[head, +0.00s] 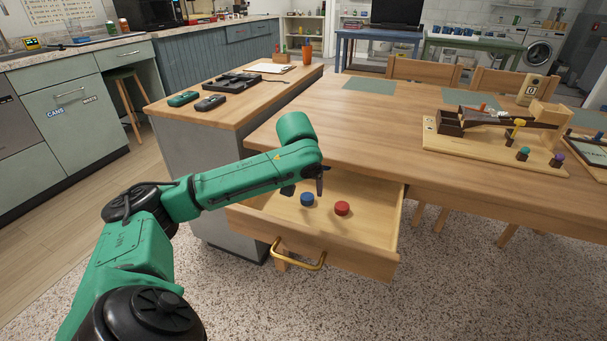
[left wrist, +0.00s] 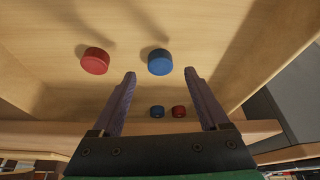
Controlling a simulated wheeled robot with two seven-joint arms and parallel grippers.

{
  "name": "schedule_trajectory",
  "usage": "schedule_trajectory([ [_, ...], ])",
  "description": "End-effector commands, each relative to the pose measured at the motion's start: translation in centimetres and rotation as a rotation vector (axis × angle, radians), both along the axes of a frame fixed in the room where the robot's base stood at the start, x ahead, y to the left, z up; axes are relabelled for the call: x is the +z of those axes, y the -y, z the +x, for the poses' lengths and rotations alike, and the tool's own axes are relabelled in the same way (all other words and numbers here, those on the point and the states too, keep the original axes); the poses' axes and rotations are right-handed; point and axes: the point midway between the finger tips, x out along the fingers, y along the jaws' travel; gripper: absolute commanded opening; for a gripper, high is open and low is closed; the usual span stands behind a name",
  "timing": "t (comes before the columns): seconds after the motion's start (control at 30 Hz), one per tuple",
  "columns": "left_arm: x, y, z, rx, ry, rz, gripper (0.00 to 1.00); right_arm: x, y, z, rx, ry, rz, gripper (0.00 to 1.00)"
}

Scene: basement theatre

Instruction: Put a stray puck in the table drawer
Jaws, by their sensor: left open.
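The table drawer (head: 365,255) is pulled out, with a brass handle (head: 298,262) on its front. A blue puck (head: 307,199) and a red puck (head: 342,208) lie apart on its floor. My left gripper (head: 305,187) is open and empty over the drawer, above and beside the blue puck. My right gripper is out of view.
The wooden table (head: 380,140) carries a board with a wooden device (head: 490,140) at right and flat green mats. A side counter (head: 235,112) at left holds two handheld devices and a black tray. The tabletop nearest the drawer is clear.

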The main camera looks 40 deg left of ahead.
Motion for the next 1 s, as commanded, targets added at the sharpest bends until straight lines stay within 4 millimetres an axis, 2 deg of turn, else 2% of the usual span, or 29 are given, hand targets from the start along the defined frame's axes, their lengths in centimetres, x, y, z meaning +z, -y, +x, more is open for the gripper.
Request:
schedule_trajectory([
  [0.03, 1.9, 0.2, -0.4, -0.001, 0.004, 0.003, 0.78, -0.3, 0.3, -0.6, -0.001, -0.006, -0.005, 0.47],
  [0.1, 3.7, 0.6, -1.1, -0.001, 0.003, 0.002, 0.78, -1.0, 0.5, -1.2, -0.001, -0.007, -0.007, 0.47],
  [0.2, 5.8, 1.0, -1.9, 0.0, 0.004, 0.001, 0.78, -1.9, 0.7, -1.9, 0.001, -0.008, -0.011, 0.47],
  [0.3, 6.9, 1.3, -2.4, 0.0, 0.002, 0.001, 0.78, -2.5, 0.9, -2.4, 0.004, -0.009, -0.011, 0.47],
  [0.87, 7.1, 1.4, -2.6, 0.001, 0.0, 0.0, 0.78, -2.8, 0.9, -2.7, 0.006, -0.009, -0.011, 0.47],
  [0.93, 7.5, 1.4, -2.6, 0.001, 0.001, 0.001, 0.78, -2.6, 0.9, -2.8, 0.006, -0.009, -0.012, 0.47],
  [1.0, 8.6, 1.4, -2.6, 0.001, 0.001, 0.001, 0.78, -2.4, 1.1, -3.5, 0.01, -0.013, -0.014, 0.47],
])
